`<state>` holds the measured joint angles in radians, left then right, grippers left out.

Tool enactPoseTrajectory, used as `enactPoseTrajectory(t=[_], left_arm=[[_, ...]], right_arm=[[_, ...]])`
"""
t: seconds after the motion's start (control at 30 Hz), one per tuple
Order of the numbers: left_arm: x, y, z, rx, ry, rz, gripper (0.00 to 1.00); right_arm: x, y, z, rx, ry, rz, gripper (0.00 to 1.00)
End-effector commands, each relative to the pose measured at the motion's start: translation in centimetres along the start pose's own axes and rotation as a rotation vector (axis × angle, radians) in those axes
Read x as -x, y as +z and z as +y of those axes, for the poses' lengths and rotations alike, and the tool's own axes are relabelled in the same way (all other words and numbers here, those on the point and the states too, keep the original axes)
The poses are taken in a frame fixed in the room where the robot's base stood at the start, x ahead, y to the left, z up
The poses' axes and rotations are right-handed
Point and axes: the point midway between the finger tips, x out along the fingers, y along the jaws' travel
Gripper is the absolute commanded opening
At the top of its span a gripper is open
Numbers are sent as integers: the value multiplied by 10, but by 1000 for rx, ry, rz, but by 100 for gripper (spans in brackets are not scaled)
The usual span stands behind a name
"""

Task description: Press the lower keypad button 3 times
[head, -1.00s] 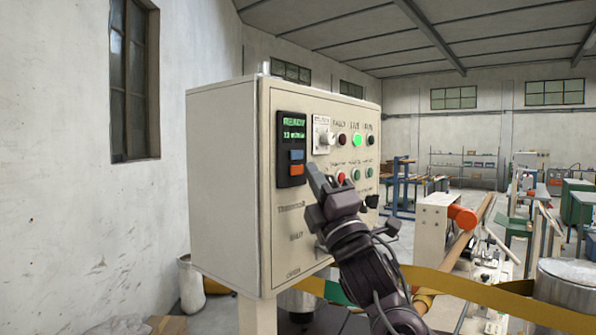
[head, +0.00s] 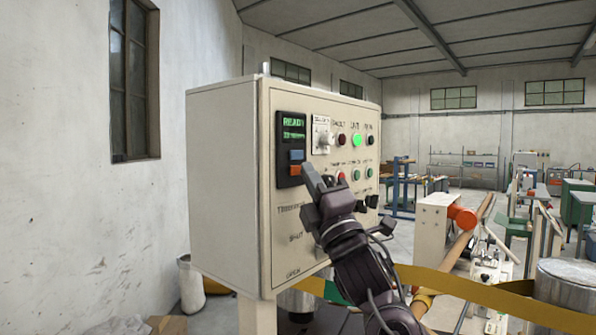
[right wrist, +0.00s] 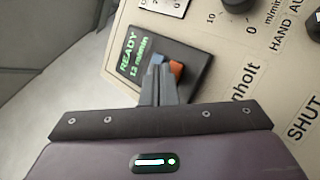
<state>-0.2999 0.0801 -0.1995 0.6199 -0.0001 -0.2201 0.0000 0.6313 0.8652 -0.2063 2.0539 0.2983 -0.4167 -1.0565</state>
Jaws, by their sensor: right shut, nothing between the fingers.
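The black keypad (head: 291,149) is on the front of the beige control cabinet, with a green READY display above two buttons. The upper button (head: 297,156) is blue and the lower button (head: 296,169) is orange. My right gripper (head: 308,168) is shut and empty, its fingertips just right of the orange button in the head view. In the right wrist view the closed fingertips (right wrist: 160,70) are close to the blue (right wrist: 157,60) and orange (right wrist: 176,69) buttons and partly cover them. I cannot tell whether they touch. My left gripper is not in view.
The control cabinet (head: 225,180) also has a white selector plate (head: 321,135), a lit green lamp (head: 357,140) and several other lamps and knobs right of the keypad. A yellow band (head: 480,295) runs below at the right.

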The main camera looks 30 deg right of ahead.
Motion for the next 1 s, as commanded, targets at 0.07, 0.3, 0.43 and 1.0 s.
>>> enactPoseTrajectory(t=[0.07, 0.3, 0.43, 1.0], left_arm=[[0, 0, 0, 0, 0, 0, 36], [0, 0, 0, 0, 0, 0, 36], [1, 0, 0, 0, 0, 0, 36], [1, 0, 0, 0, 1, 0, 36]], right_arm=[[-1, 0, 0, -1, 0, 0, 0], [-2, -2, -2, -1, 0, 0, 0], [-4, -2, -3, 0, 0, 0, 0], [-6, -5, -5, 0, 0, 0, 0]])
